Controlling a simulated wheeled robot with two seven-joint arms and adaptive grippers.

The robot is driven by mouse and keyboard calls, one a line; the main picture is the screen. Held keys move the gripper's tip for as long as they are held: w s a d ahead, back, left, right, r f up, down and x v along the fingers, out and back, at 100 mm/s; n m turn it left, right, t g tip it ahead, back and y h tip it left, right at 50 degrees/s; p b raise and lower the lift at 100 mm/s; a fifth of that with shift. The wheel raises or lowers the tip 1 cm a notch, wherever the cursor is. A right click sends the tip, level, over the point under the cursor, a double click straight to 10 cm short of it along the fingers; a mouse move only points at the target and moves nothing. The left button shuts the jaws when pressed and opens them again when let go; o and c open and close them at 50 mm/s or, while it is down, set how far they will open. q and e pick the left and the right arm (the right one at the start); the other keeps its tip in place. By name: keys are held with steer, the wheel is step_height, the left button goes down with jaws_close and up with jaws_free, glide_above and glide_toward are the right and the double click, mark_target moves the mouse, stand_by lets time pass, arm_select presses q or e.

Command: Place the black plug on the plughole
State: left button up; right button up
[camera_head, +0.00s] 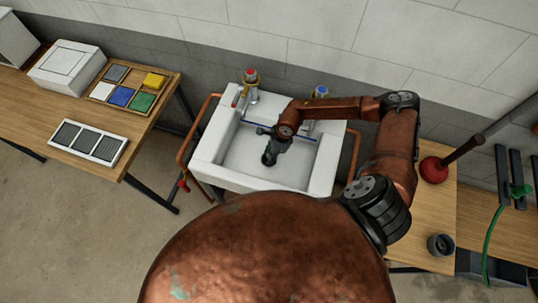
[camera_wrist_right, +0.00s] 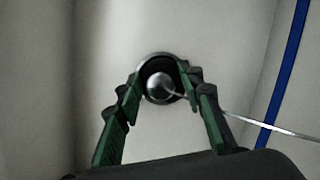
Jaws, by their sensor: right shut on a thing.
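The black plug (camera_wrist_right: 151,71) shows between my right gripper's green fingertips in the right wrist view, with a shiny metal knob on its top and a thin chain running off to the right. My right gripper (camera_wrist_right: 160,88) is shut on it. A pale metallic ring (camera_wrist_right: 157,54), apparently the plughole rim, shows around the plug's far side. I cannot tell whether the plug is seated or just above it. In the head view, my right gripper (camera_head: 268,159) points down into the white sink (camera_head: 206,163), and its tip hides the plughole. My left gripper is not in view.
The sink has a red-topped tap (camera_head: 250,78) and a blue-topped tap (camera_head: 321,91) at the back. Copper pipes run along both sides. A red plunger (camera_head: 433,170) and a dark cup (camera_head: 440,244) stand on the right bench. The left bench holds a colored tile tray (camera_head: 171,85).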

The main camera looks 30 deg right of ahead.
steer(key=shift+r, duration=0.1)
steer(key=o, duration=1.1)
steer(key=shift+o, duration=0.2)
steer(key=v, duration=1.2)
